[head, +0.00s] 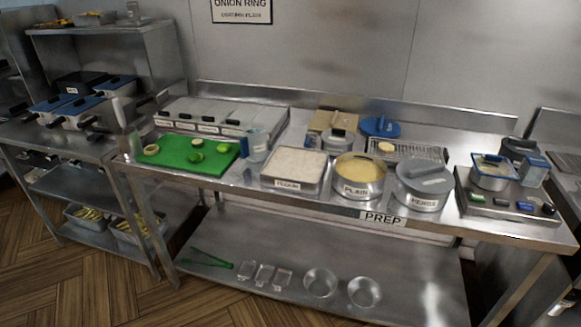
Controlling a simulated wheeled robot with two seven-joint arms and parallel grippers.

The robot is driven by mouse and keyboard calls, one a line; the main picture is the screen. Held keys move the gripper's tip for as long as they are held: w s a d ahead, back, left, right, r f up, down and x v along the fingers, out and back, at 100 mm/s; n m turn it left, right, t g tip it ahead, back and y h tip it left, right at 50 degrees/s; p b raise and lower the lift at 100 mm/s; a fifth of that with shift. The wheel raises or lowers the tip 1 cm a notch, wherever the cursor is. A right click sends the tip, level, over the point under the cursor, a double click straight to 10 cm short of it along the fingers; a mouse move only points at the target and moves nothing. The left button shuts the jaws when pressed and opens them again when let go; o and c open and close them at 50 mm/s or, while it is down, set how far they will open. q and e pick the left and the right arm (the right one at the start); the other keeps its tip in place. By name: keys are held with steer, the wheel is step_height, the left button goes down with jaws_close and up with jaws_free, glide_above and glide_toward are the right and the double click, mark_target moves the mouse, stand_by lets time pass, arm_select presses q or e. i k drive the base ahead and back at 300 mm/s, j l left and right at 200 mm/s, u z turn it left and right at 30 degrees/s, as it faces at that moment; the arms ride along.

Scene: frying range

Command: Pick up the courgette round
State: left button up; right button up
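A green cutting board (178,163) lies at the left of the steel prep table. Several small rounds lie on it. A pale round with a green rim (197,143), which looks like a courgette round, lies near the back middle. A greener round (196,157) lies just in front of it, and another pale green one (223,149) lies to the right. A beige ring-like piece (151,149) is at the left. I cannot tell for sure which rounds are courgette. Neither of my grippers shows in the head view.
Right of the board stand a clear blue-tinted cup (257,146), a flour tray (293,168), the PLAIN pan (359,175) and a lidded grey pot (423,185). Behind are lidded bins (205,118) and a wire rack (425,152) with a yellowish round. A control panel (507,200) stands right.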

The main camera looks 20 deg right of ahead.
mark_target(196, 143)
steer(key=i+j+z, duration=0.1)
steer(key=j, duration=0.35)
steer(key=i+j+z, duration=0.15)
steer(key=j, duration=0.35)
steer(key=i+j+z, duration=0.1)
steer(key=j, duration=0.4)
steer(key=i+j+z, duration=0.15)
steer(key=j, duration=0.35)
steer(key=i+j+z, duration=0.1)
steer(key=j, duration=0.45)
steer(key=i, duration=0.1)
